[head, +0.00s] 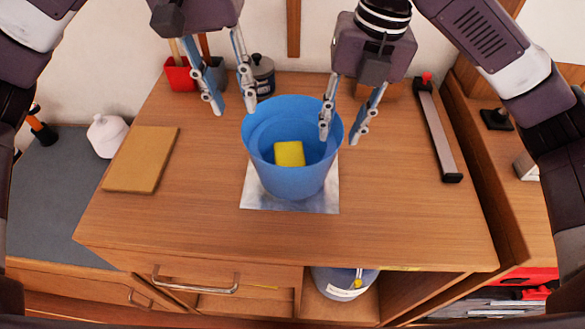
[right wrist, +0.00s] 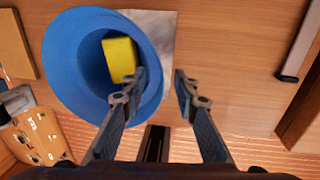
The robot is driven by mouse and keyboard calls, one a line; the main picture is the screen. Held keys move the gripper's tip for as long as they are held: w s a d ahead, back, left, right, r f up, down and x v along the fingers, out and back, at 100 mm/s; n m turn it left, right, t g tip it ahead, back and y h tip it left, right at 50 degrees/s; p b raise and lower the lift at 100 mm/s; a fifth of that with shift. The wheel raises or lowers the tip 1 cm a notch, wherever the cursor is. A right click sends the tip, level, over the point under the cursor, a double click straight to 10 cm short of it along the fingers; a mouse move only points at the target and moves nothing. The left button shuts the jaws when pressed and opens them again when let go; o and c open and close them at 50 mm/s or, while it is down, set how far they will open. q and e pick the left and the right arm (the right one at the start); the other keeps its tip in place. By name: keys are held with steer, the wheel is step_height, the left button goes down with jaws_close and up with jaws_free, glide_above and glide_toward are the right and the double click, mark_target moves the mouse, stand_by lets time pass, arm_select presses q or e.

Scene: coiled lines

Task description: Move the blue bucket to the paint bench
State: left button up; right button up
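The blue bucket (head: 275,175) stands upright on a silvery square sheet (head: 262,202) on a wooden bench top (head: 390,215). A yellow sponge-like block (head: 290,154) lies inside it. My left gripper (head: 234,110) is open and empty at the bucket's back left, its fingers pointing down. My right gripper (head: 341,136) is open at the bucket's right rim. One finger appears over the bucket's mouth and the other outside it. The right wrist view shows the bucket (right wrist: 62,55) and block (right wrist: 119,60) left of the gap between the right fingertips (right wrist: 160,88). Contact cannot be told.
A tan board (head: 142,160) lies left of the bucket. A red container (head: 180,76) and a dark lidded jar (head: 262,74) stand at the back. A long bar-shaped tool (head: 438,130) lies at the right. The bench top's front is clear.

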steer(key=shift+d+r, duration=0.15)
steer(key=shift+r, duration=0.7)
steer(key=shift+d+r, duration=0.1)
steer(key=shift+r, duration=0.75)
steer(key=shift+s, duration=0.1)
